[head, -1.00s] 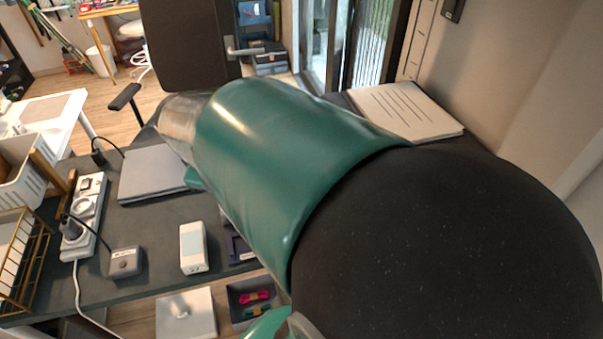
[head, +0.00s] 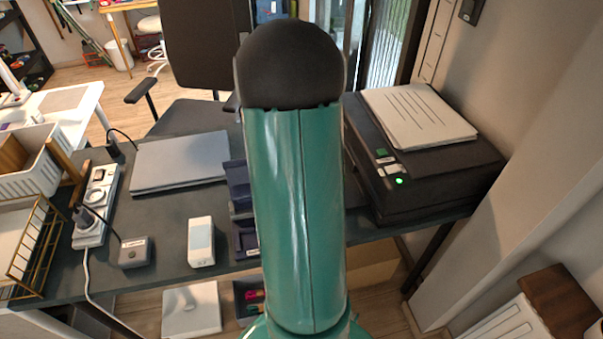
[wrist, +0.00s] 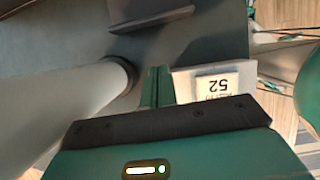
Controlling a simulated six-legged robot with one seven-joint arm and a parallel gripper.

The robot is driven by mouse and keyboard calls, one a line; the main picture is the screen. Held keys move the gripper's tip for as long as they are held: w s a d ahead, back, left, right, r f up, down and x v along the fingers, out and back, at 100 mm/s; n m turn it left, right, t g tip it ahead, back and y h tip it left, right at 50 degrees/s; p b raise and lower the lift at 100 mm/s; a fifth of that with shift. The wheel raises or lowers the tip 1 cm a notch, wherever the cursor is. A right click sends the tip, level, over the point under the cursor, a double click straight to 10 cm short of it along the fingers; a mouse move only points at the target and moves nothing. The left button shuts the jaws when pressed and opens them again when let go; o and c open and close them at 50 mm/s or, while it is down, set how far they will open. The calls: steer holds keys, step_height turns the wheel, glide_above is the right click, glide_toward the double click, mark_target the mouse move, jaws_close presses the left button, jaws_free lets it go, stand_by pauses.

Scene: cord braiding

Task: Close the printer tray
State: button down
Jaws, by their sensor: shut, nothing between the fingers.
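The black printer (head: 440,182) stands at the right end of the dark desk in the head view. A stack of lined paper (head: 418,116) lies on top, and a green light shows on its near panel. I cannot make out its tray or how far it is open. My arm rises through the middle of the head view, left of the printer, and hides my gripper there. In the wrist view my gripper (wrist: 158,86) shows as narrow green fingers closed together, holding nothing. I cannot identify the printer in the wrist view.
On the desk (head: 165,245) are a closed laptop (head: 180,162), a white box-like device (head: 201,242), a power strip (head: 96,205) and dark organisers (head: 240,190). A chair (head: 205,60) stands behind. A wall borders the printer's right.

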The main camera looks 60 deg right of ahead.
mark_target(360, 187)
steer(key=x, duration=0.3)
steer(key=shift+s+f, duration=0.1)
steer(key=shift+f, duration=0.25)
steer(key=shift+s+d+f, duration=0.2)
steer(key=shift+s+d, duration=1)
steer(key=shift+s, duration=0.05)
steer(key=shift+s+d, duration=0.15)
steer(key=shift+d, duration=0.15)
steer(key=shift+s, duration=0.1)
steer(key=shift+d, duration=0.1)
steer(key=s+d, duration=0.7)
steer(key=shift+s+d, duration=0.1)
steer(key=shift+s, duration=0.05)
